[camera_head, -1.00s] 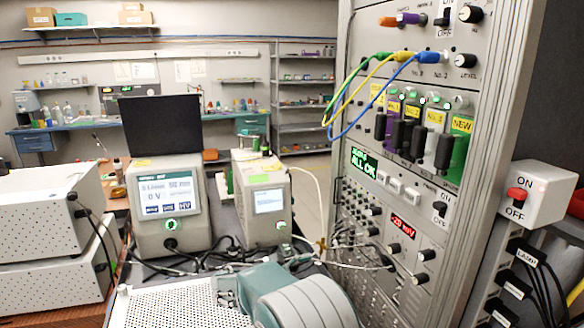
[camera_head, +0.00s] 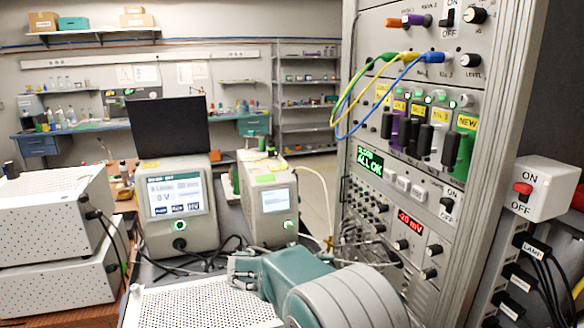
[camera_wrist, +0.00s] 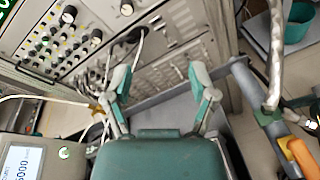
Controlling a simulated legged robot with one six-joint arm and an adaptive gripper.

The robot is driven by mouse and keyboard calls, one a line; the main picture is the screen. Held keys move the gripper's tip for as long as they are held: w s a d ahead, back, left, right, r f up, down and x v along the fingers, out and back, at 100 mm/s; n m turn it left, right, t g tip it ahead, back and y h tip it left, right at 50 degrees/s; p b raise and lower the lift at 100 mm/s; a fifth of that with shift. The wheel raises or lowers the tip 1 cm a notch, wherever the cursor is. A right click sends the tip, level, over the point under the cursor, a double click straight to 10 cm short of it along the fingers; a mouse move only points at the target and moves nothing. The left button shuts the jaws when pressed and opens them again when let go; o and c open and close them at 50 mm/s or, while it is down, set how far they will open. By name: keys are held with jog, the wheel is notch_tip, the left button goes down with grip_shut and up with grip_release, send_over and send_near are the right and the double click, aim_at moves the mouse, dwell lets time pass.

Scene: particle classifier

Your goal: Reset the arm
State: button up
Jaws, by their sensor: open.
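My gripper (camera_wrist: 162,85) shows in the wrist view with its two green-tipped fingers spread apart and nothing between them. It hangs in front of the lower part of the instrument rack (camera_wrist: 85,40), and I see no contact. In the head view my arm, teal and grey, is low in the middle, at the left foot of the rack (camera_head: 350,215).
Grey boxes (camera_head: 45,215) stand at the left. A monitor unit (camera_head: 178,210) and a smaller display unit (camera_head: 268,205) stand behind my arm. Yellow, green and blue cables (camera_head: 375,95) loop from the rack. A switch box (camera_head: 540,190) is at the right. Loose cables cross the bench.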

jog(key=s+d+r+m+g+y, duration=0.15)
jog(key=s+d+m+y, duration=0.25)
jog(key=s, duration=0.4)
jog(key=s+d+r+m+g+y, duration=0.1)
jog(key=s+d+r+m+y, duration=0.15)
jog(key=s+d+y, duration=0.4)
jog(key=s+a+m+t+y, duration=0.2)
jog(key=s+m, duration=0.2)
jog(key=s, duration=0.3)
jog(key=s+a+f+m+t+y, duration=0.1)
jog(key=s+m, duration=0.3)
jog(key=s, duration=0.4)
jog(key=shift+s+a+f+m+t+y, duration=0.25)
jog(key=shift+a+m+t+y, duration=0.1)
jog(key=shift+a+t+y, duration=0.45)
jog(key=shift+a, duration=0.25)
